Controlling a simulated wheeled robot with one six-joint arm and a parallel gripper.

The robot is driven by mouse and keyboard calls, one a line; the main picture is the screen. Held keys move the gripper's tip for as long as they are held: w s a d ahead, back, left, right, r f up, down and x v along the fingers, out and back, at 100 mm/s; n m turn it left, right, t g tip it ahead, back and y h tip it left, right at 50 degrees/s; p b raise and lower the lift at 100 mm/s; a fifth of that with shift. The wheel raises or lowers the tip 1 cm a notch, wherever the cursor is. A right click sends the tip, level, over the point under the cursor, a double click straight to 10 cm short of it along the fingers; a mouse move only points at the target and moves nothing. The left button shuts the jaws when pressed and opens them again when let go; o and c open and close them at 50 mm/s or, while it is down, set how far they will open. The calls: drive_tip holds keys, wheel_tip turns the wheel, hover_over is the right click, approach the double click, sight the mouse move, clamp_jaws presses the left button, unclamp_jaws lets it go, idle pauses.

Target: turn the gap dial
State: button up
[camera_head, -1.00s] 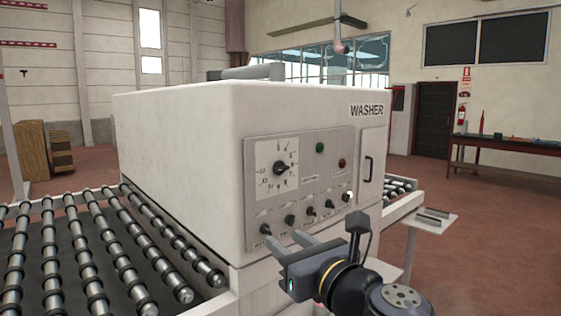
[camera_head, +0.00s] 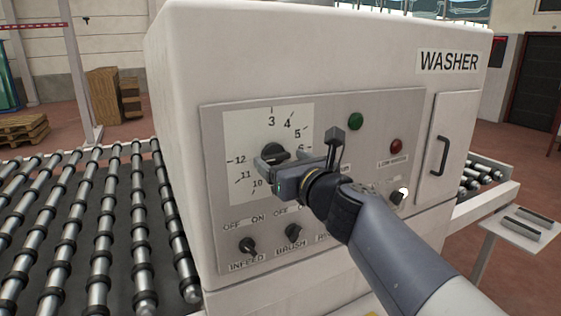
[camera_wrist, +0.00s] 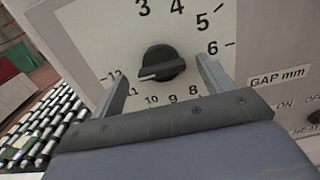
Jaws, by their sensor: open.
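The gap dial (camera_head: 274,151) is a black round knob on a white numbered plate (camera_head: 240,128) on the washer's grey panel. In the wrist view the knob (camera_wrist: 161,63) sits between and beyond the two fingers, with its pale pointer line toward the left, between 11 and 12. The "GAP mm" label (camera_wrist: 277,77) is to its right. My gripper (camera_head: 270,163) is open in front of the dial, and its fingers (camera_wrist: 160,82) straddle the knob's sides in the wrist view. Contact with the knob cannot be told. In the head view my gripper hides the plate's lower right.
Green (camera_head: 355,121) and red (camera_head: 396,146) buttons and several switch knobs, such as infeed (camera_head: 247,246) and brush (camera_head: 293,234), surround the dial. A door handle (camera_head: 442,155) sticks out at right. Roller conveyors (camera_head: 100,235) run at left.

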drive_tip(key=shift+w, duration=0.5)
drive_tip(key=shift+w+a, duration=0.15)
drive_tip(key=shift+a, duration=0.05)
drive_tip(key=shift+c, duration=0.4)
drive_tip(key=c, duration=0.9)
